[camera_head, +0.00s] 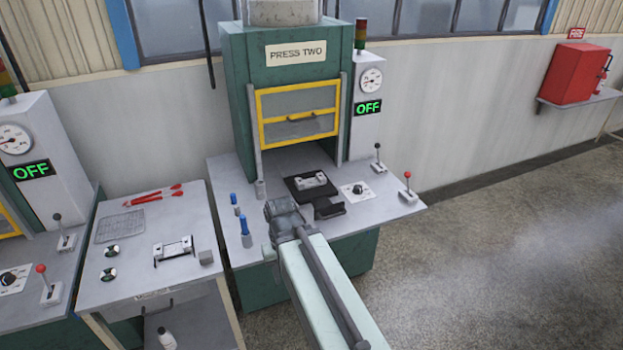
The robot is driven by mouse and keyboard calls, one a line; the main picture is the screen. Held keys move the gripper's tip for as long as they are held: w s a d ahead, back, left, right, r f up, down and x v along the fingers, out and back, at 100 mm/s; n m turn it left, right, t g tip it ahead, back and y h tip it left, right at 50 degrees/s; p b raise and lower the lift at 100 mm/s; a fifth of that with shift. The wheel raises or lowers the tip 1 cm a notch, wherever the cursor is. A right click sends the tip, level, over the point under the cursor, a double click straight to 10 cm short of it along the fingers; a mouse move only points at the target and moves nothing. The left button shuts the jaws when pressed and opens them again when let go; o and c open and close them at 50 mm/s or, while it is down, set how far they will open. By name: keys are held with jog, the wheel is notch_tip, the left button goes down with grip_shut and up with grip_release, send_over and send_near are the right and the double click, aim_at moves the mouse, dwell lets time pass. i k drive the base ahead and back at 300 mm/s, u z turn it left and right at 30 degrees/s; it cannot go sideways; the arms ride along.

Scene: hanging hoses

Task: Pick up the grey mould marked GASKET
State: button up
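A small light-grey block with dark marks (311,181) sits on a black plate on the bench of the PRESS TWO machine. A second light-grey piece with dark ends (173,250) lies on the side table to the left. I cannot read the word GASKET on either, so I cannot tell which is the mould. My gripper (281,208) is at the far end of my arm, over the front of the press bench, left of and nearer than the block on the plate. Its fingers are too small and hidden to show whether they are open.
PRESS TWO (238,95) has a yellow-framed guard (297,130) and an OFF display. Blue-topped posts (244,225) stand left of my gripper; levers (407,188) stand at the right. The side table (130,285) holds a wire rack, red tongs and round pieces. Floor at right is clear.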

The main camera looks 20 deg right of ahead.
aim_at(321, 179)
jog(key=z, duration=1.85)
jog(key=i, duration=4.7)
jog(key=u, duration=5.8)
